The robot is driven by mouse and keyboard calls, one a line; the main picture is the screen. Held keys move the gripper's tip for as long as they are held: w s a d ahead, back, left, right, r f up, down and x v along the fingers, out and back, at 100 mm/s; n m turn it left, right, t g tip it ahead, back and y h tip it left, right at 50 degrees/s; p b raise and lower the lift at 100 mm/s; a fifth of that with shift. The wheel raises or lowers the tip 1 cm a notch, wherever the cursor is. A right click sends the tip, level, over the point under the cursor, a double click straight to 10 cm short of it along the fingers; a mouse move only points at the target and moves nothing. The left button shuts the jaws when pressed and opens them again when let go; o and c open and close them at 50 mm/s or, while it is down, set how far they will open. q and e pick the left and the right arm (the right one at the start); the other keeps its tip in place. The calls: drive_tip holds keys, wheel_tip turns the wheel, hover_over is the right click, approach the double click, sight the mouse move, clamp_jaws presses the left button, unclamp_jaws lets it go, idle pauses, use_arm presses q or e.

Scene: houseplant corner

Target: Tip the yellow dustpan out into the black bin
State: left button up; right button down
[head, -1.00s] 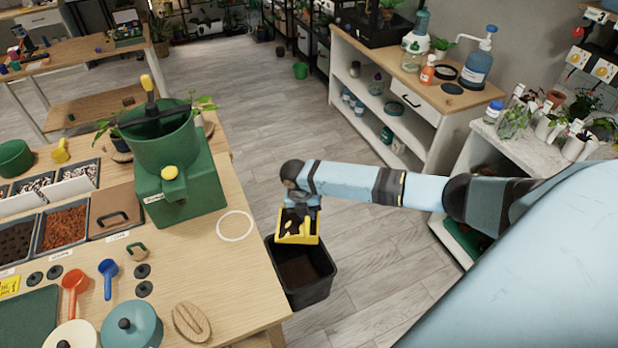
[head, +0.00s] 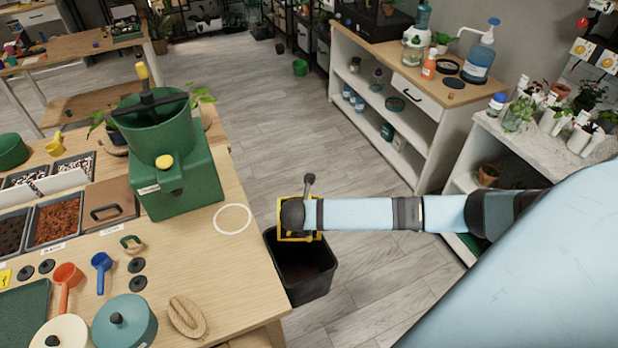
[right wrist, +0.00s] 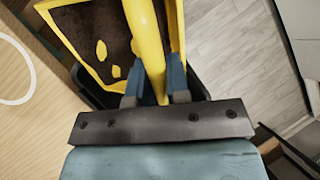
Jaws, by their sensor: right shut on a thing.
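My right gripper (right wrist: 154,88) is shut on the handle of the yellow dustpan (right wrist: 150,40). In the right wrist view the pan holds dark soil and a few yellow bits. In the head view my wrist covers most of the dustpan (head: 281,218), and only its yellow edges show. It is above the back part of the black bin (head: 305,292), which stands on the floor beside the table. The bin's inside looks brown and dark at the bottom. The bin's dark rim also shows behind the dustpan in the right wrist view. My left gripper is out of view.
The wooden table (head: 236,290) is just left of the bin, with a green machine (head: 180,190), soil trays, scoops and lidded pots on it. A white shelf unit (head: 425,110) stands at the back right. The floor between is clear.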

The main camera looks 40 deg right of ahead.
sight(310, 238)
drive_tip(key=shift+s+a+f+t+h+b, duration=0.2)
drive_tip(key=shift+s+a+t+h+b, duration=0.3)
drive_tip(key=shift+b, duration=1.05)
drive_tip(key=shift+s+t+b, duration=0.15)
drive_tip(key=shift+t+b, duration=0.25)
drive_tip(key=shift+b, duration=0.25)
drive_tip(key=shift+s+a+t+h, duration=0.3)
drive_tip(key=shift+s+t+h, duration=0.25)
drive_tip(key=shift+h, duration=0.25)
drive_tip(key=shift+s+a+f+m+t+h, duration=0.4)
drive_tip(key=shift+s+a+t+h, duration=0.1)
drive_tip(key=shift+t+h, duration=0.4)
drive_tip(key=shift+s+a+f+t+h+b, duration=0.4)
drive_tip(key=shift+s+f+t+h, duration=0.2)
drive_tip(key=shift+t+h, duration=0.35)
drive_tip(key=shift+s+a+f+m+t+h+b, duration=0.2)
drive_tip(key=shift+s+a+f+m+t+h, duration=0.1)
drive_tip(key=shift+t+h, duration=0.25)
drive_tip(key=shift+s+a+f+m+t+h+b, duration=0.2)
drive_tip(key=shift+s+t+h, duration=0.15)
drive_tip(key=shift+t, duration=0.2)
drive_tip(key=shift+r, duration=0.1)
